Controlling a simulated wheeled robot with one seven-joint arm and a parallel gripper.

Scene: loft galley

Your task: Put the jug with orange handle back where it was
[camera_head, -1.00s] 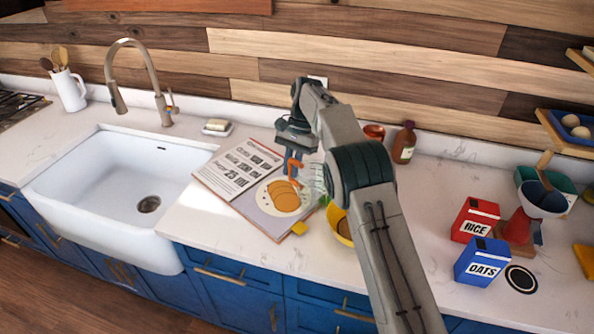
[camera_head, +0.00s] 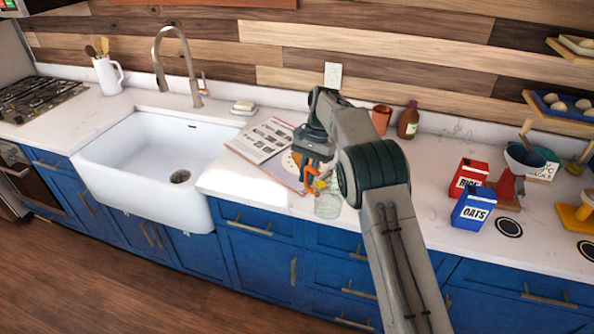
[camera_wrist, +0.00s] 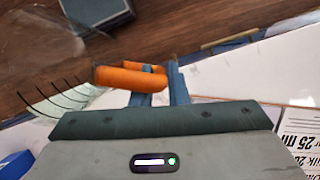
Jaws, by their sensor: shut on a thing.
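The clear glass jug (camera_head: 328,205) hangs from my gripper (camera_head: 314,176) by its orange handle (camera_head: 311,183), near the counter's front edge. In the wrist view the orange handle (camera_wrist: 130,78) lies across the blue fingers of my gripper (camera_wrist: 160,88), and the clear jug (camera_wrist: 50,60) with dark measuring marks is at the left, tilted in the picture. The fingers are shut on the handle. I cannot tell the gap between the jug and the counter.
An open recipe book (camera_head: 262,140) lies left of my gripper, beside the white sink (camera_head: 150,150). A terracotta cup (camera_head: 381,118) and brown bottle (camera_head: 408,122) stand behind my arm. Rice (camera_head: 467,177) and oats boxes (camera_head: 473,208) stand right, near a round black mat (camera_head: 508,227).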

